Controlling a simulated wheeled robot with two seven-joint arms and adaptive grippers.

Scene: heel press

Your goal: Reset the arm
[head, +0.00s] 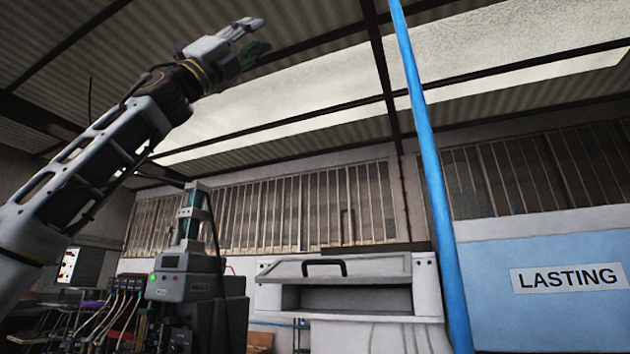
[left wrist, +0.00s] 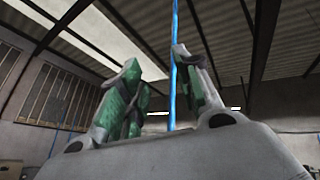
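My left arm (head: 95,165) comes in from the left and reaches up to the right. My left gripper (head: 255,38) is raised high, in front of the ceiling and the bright skylight. In the left wrist view its two fingers with green pads stand apart, with nothing between them but background, so the left gripper (left wrist: 163,85) is open and empty. My right arm and right gripper do not show in either view.
A dark machine (head: 188,275) with a green light and cables stands at the lower left. A white cabinet (head: 347,290) with a black handle stands at the centre. A blue pole (head: 432,180) rises right of centre. A blue panel reading LASTING (head: 567,278) is at the right.

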